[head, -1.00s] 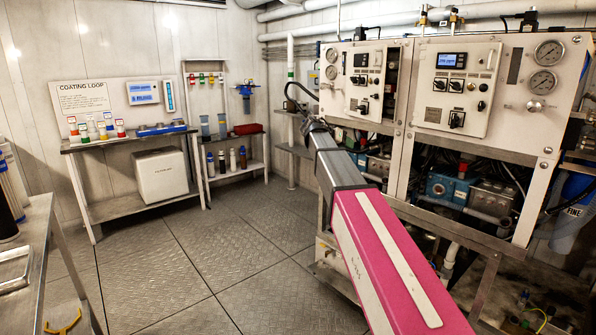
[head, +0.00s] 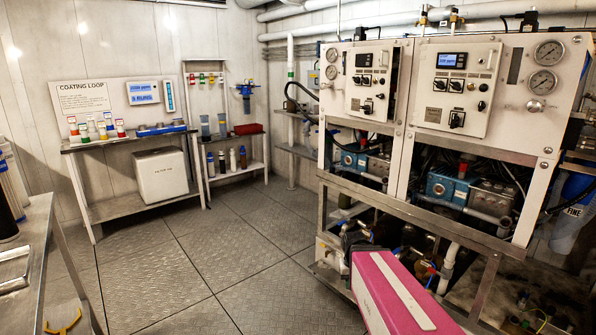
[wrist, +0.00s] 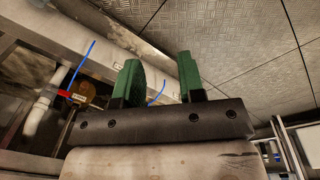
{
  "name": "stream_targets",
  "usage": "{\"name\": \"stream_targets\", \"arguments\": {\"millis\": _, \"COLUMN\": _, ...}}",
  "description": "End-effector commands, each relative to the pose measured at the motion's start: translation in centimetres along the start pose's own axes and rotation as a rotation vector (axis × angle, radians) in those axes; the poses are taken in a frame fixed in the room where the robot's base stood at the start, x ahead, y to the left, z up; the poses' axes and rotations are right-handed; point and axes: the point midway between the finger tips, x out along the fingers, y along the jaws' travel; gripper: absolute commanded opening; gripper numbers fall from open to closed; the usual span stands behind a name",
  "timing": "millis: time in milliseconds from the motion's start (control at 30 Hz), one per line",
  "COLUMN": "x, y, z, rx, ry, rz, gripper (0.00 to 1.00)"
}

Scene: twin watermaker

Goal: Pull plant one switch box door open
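Two pale switch boxes with dials and small screens are on the white machine panels in the head view: a left box (head: 367,82) and a right box (head: 457,90). No label legible here tells me which is plant one. A dark gap runs along the left box's right edge; I cannot tell whether its door is ajar. The right box's door looks shut. My gripper (wrist: 159,82) shows in the wrist view, its green fingers apart and nothing between them. It points down toward the frame and floor, away from both boxes.
Below the panels is a metal frame (head: 415,222) with pumps, pipes and hoses close to my arm. The plated floor (head: 200,255) at centre left is clear. A metal bench (head: 40,230) stands at the left edge; a table with a white box (head: 160,174) stands at the back.

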Motion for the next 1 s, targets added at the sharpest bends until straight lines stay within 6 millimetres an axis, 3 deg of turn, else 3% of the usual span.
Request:
{"name": "stream_targets", "arguments": {"millis": 33, "x": 0.5, "y": -0.1, "z": 1.6, "rx": -0.007, "ry": -0.012, "rz": -0.024, "gripper": 0.36}}
{"name": "stream_targets", "arguments": {"millis": 200, "x": 1.4, "y": -0.6, "z": 3.2, "rx": -0.021, "ry": -0.028, "rz": -0.074, "gripper": 0.36}}
{"name": "stream_targets", "arguments": {"millis": 433, "x": 1.1, "y": -0.5, "z": 2.3, "rx": -0.017, "ry": -0.017, "rz": -0.063, "gripper": 0.36}}
{"name": "stream_targets", "arguments": {"millis": 567, "x": -0.6, "y": 0.2, "z": -1.0, "rx": 0.005, "ry": 0.026, "rz": 0.001, "gripper": 0.36}}
{"name": "stream_targets", "arguments": {"millis": 667, "x": -3.0, "y": 1.0, "z": -4.7, "rx": 0.038, "ry": 0.08, "rz": 0.075, "gripper": 0.36}}
{"name": "stream_targets", "arguments": {"millis": 867, "x": -9.2, "y": 2.7, "z": -11.7, "rx": 0.12, "ry": 0.209, "rz": 0.222, "gripper": 0.36}}
{"name": "stream_targets", "arguments": {"millis": 1000, "x": -14.3, "y": 3.7, "z": -16.2, "rx": 0.185, "ry": 0.31, "rz": 0.316, "gripper": 0.36}}
